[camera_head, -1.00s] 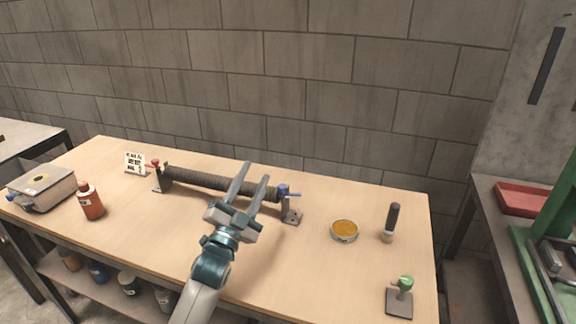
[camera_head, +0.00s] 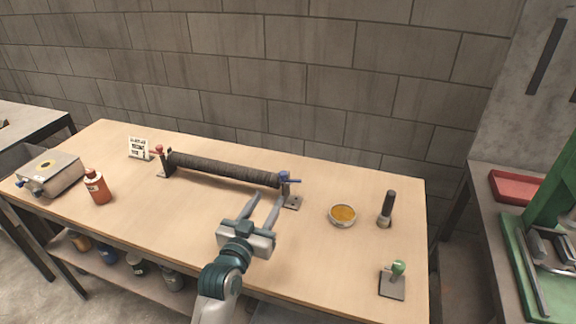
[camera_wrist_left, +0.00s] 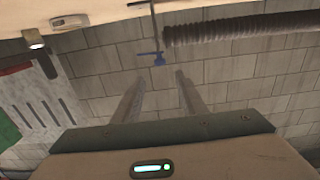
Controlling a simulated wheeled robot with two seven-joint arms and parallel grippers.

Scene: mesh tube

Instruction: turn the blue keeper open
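The blue keeper (camera_head: 289,180) sits on the bracket at the right end of a dark ribbed mesh tube (camera_head: 225,169). Its handle points to the right in the head view. In the left wrist view the blue keeper (camera_wrist_left: 157,58) shows just beyond and between my fingertips. My left gripper (camera_head: 263,196) is open and empty, in front of the keeper and a little left of it, apart from it. A red keeper (camera_head: 159,150) sits at the tube's left end. My right gripper is not in view.
On the wooden table (camera_head: 160,215) stand an orange bottle (camera_head: 97,187), a metal box (camera_head: 50,172), a small sign (camera_head: 139,147), a dish of amber stuff (camera_head: 342,215), a dark-handled brush (camera_head: 387,208) and a green-knobbed stamp (camera_head: 394,280).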

